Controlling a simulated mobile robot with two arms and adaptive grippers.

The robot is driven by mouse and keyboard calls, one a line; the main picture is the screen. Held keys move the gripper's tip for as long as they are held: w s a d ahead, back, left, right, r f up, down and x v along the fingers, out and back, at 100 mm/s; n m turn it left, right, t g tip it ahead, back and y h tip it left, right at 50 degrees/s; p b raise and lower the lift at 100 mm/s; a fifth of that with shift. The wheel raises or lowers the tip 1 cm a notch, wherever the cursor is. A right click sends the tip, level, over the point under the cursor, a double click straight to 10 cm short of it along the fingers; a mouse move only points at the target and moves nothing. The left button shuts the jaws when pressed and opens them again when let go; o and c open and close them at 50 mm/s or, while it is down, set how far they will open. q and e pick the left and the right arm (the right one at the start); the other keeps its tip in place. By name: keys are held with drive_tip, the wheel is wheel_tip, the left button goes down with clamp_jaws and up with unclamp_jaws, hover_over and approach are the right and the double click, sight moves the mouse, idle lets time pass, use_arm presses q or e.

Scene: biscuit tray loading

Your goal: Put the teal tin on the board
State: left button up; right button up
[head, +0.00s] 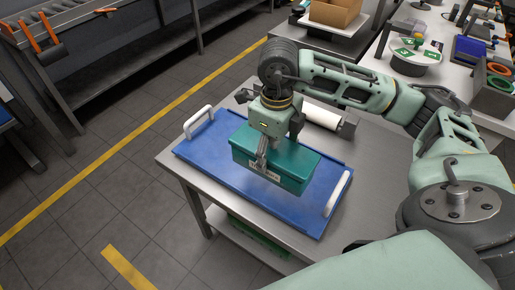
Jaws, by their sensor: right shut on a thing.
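The teal tin (289,163) is a box with a pale label on its front, in the middle of the head view. The blue board (222,177), with a white handle at each end, lies on a metal table. My right gripper (262,161) comes down over the tin and is shut on it at its front side. The tin is over the board; I cannot tell whether it touches it. The tin covers the middle of the board. My left gripper is not in view.
The metal table (367,178) has bare room right of the board. A white roll (320,117) lies behind the board. Another table at the back right holds trays and a round white stand (413,56). A shelf rack stands at the upper left.

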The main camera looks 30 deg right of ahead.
drive_tip(key=w+f, duration=0.1)
drive_tip(key=w, duration=0.1)
drive_tip(key=w+f, duration=0.1)
drive_tip(key=w+f+p, duration=0.1)
drive_tip(key=w, duration=0.1)
drive_tip(key=shift+w+d+f, duration=0.1)
drive_tip(key=shift+w, duration=0.25)
drive_tip(key=w+f, duration=0.1)
drive_tip(key=f, duration=0.1)
drive_tip(key=w+f+p, duration=0.1)
drive_tip(key=w+f, duration=0.1)
drive_tip(key=f, duration=0.1)
drive_tip(key=shift+w+d+f+p, duration=0.3)
drive_tip(key=shift+w+f+p, duration=0.05)
drive_tip(key=shift+f, duration=0.55)
drive_tip(key=o, duration=1.2)
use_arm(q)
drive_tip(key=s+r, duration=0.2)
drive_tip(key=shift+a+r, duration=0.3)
use_arm(e)
drive_tip(key=shift+o, duration=0.3)
